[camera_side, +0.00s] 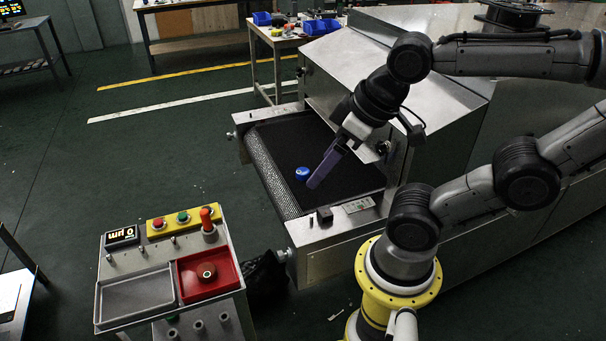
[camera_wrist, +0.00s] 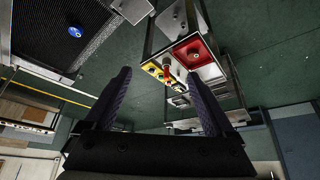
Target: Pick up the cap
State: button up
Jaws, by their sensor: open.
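The blue cap (camera_side: 302,173) lies on the dark mesh conveyor belt (camera_side: 275,145) at the dryer's mouth. In the wrist view the cap (camera_wrist: 75,31) shows at the upper left, outside the space between my fingers. My gripper (camera_side: 316,182) is above the belt, with its purple fingers pointing down to the left, just right of the cap in the side view. In the wrist view my gripper (camera_wrist: 160,76) has its two fingers wide apart with nothing between them. Whether a finger touches the belt, I cannot tell.
The metal dryer housing (camera_side: 420,125) rises behind the belt. A control stand (camera_side: 138,263) at the front left carries buttons, a grey tray and a red tray (camera_side: 188,290) with a small round part. Blue bins (camera_side: 262,18) stand on a back table. The belt around the cap is clear.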

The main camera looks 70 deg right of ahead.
jog(key=w+d+f+n+g+h, duration=0.25)
jog(key=w+d+n+h, duration=0.2)
jog(key=d, duration=0.25)
jog(key=w+d+f+n+g+h, duration=0.1)
jog(key=w+d+n+g+h, duration=0.2)
jog(key=w+d+n+h, duration=0.25)
jog(key=w+d+f+n+h, duration=0.35)
jog(key=w+f, duration=0.35)
jog(key=f, duration=0.3)
jog(key=n, duration=0.5)
send_near(302, 172)
jog(key=v, duration=0.4)
jog(key=shift+s+d+f+m, duration=0.1)
jog(key=shift+d+m, duration=0.05)
jog(key=shift+m, duration=0.1)
jog(key=x, duration=1.3)
